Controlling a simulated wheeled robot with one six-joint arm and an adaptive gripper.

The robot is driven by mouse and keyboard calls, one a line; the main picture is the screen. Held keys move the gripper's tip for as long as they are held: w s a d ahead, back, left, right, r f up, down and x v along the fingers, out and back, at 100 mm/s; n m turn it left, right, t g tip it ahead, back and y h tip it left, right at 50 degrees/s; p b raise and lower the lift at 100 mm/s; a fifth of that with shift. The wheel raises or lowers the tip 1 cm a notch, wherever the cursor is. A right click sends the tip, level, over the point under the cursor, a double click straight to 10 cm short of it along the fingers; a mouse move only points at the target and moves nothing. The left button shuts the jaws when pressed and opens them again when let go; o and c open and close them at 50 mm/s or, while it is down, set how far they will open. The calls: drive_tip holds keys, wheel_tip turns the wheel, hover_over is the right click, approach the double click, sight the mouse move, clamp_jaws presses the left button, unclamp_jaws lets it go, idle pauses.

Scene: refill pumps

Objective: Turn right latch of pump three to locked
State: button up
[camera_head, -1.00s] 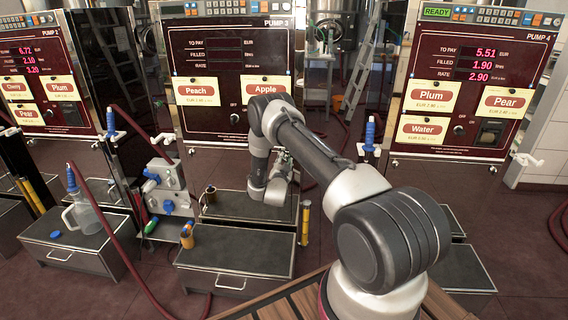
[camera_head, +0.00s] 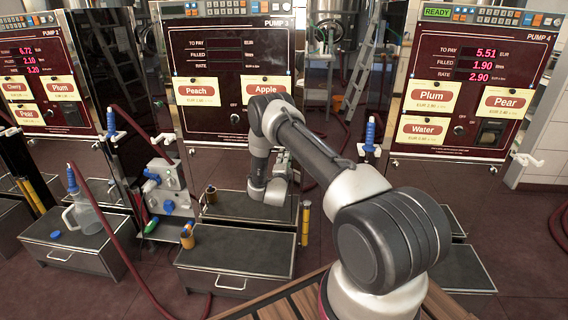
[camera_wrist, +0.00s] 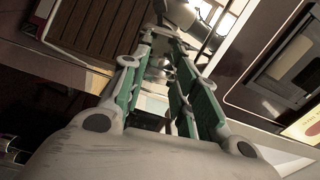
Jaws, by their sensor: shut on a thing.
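Pump three (camera_head: 236,62) is the middle dark red panel, with Peach and Apple labels and a blank display. My gripper (camera_head: 285,156) is at the panel's lower right edge, partly hidden behind my arm. In the wrist view, my gripper's green-padded fingers (camera_wrist: 162,44) reach away from the camera and come together towards their tips. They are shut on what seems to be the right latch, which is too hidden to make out. Its turn position cannot be told. A small fitting (camera_head: 192,151), perhaps the left latch, shows at the panel's lower left edge.
A grey valve block with blue knobs (camera_head: 167,186) stands left of my arm. Below pump three are a step box (camera_head: 240,246), an orange-and-black can (camera_head: 187,236) and a yellow post (camera_head: 305,222). Pump four (camera_head: 472,85) stands to the right.

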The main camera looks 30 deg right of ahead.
drive_tip(key=shift+m, duration=0.6)
drive_tip(key=o, duration=1)
drive_tip(key=v, duration=1.2)
